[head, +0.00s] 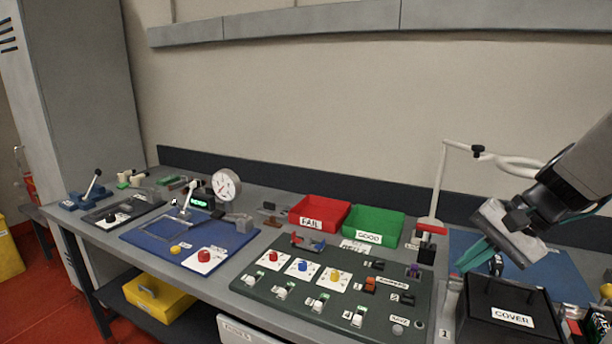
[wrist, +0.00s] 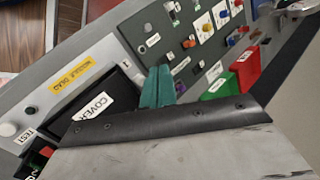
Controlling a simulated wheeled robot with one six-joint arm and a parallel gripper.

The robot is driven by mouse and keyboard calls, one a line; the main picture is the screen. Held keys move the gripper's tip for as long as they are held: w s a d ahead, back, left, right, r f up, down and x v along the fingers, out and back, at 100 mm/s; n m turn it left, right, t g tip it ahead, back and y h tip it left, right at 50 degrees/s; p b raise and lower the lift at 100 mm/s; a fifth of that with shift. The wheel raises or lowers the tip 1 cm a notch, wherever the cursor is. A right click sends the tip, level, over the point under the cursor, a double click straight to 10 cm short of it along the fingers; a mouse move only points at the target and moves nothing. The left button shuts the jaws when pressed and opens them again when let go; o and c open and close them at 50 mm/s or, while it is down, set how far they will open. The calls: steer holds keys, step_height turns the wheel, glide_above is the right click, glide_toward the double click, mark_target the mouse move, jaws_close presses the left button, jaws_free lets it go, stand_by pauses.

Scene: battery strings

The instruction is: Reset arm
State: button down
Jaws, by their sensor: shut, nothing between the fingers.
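My arm comes in from the right edge of the head view. My gripper (head: 462,268) has teal fingers that are together with nothing between them. In the head view it points down and left, at the left of the black box labelled COVER (head: 512,294). In the wrist view the teal fingers (wrist: 159,86) show above the dark edge of the gripper body. The COVER box (wrist: 97,103) lies to their left there. I cannot tell the exact height of the fingertips above the bench.
A green panel (head: 268,294) with coloured knobs and switches lies left of my gripper. Red FAIL (head: 311,224) and green GOOD (head: 368,239) bins stand behind it. A white curved stand (head: 441,175) rises near my arm. A blue mat (head: 140,238) and gauge (head: 227,184) are farther left.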

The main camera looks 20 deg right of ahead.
steer(key=s+a+n+g+h, duration=0.1)
steer(key=s+a+n+h, duration=0.1)
steer(key=s+a+n, duration=0.2)
steer(key=s+a+r+n+g+h, duration=0.1)
steer(key=s+a+n+g+h, duration=0.1)
steer(key=a+n, duration=0.6)
steer(key=shift+s+a+r+h, duration=0.15)
steer(key=shift+s+a+h, duration=0.7)
steer(key=shift+a, duration=1.1)
steer(key=shift+s+y, duration=0.25)
